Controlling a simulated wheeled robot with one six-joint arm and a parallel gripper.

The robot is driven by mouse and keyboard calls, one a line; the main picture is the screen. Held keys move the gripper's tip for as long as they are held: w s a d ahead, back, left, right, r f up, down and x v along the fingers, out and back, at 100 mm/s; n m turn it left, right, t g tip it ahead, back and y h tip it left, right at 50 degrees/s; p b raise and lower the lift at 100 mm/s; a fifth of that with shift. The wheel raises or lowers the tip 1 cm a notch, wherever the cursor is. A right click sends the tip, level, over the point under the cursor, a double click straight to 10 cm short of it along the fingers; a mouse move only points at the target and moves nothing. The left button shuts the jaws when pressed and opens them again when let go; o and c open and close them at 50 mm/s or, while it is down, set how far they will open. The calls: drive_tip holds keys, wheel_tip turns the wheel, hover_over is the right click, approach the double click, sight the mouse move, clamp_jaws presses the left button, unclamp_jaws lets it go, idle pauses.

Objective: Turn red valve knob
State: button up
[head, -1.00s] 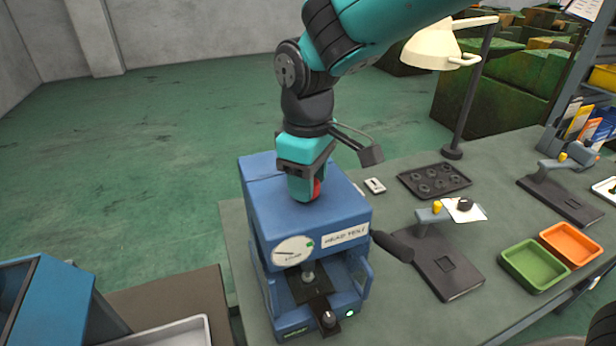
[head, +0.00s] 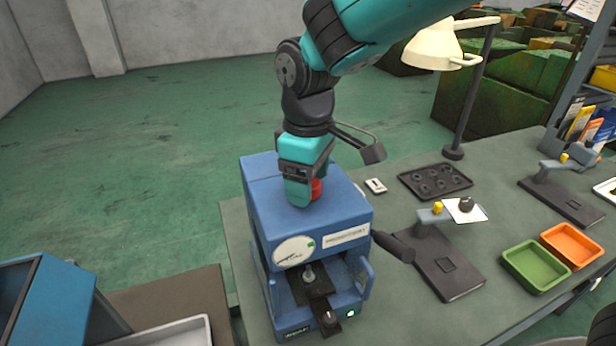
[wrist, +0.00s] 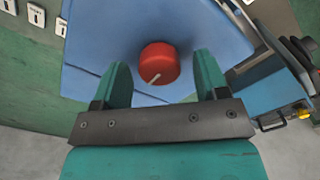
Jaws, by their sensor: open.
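The red valve knob (wrist: 158,63) sits on the top of the blue machine (head: 270,190). It is round, with a pale pointer line on its face. In the head view only part of the knob (head: 316,188) shows beside my gripper. My gripper (head: 299,192) points down over the machine top. In the wrist view my gripper (wrist: 161,80) is open, with one finger on each side of the knob and a visible gap on both sides. The knob stands between the fingers near their tips. I cannot tell how deep the fingers reach around it.
The machine stands on a grey-green bench (head: 400,190). To its right are a black fixture (head: 447,262), a dark tray (head: 435,181), a green bin (head: 535,265), an orange bin (head: 572,245) and a desk lamp (head: 437,45). A black handle (head: 393,246) sticks out at the machine's right side.

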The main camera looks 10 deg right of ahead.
wheel_tip(320, 180, up, 17)
drive_tip(key=b, duration=0.3)
drive_tip(key=shift+r, duration=0.2)
drive_tip(key=s+d+f+m+y+b, duration=0.2)
drive_tip(key=s+d+f, duration=0.1)
drive_tip(key=s+f, duration=0.6)
drive_tip(key=s+d+f+m+y+b, duration=0.2)
drive_tip(key=s+d+f, duration=0.2)
drive_tip(key=s+f, duration=0.6)
drive_tip(key=shift+d+f, duration=0.2)
drive_tip(key=shift+f, duration=0.1)
idle(0.7)
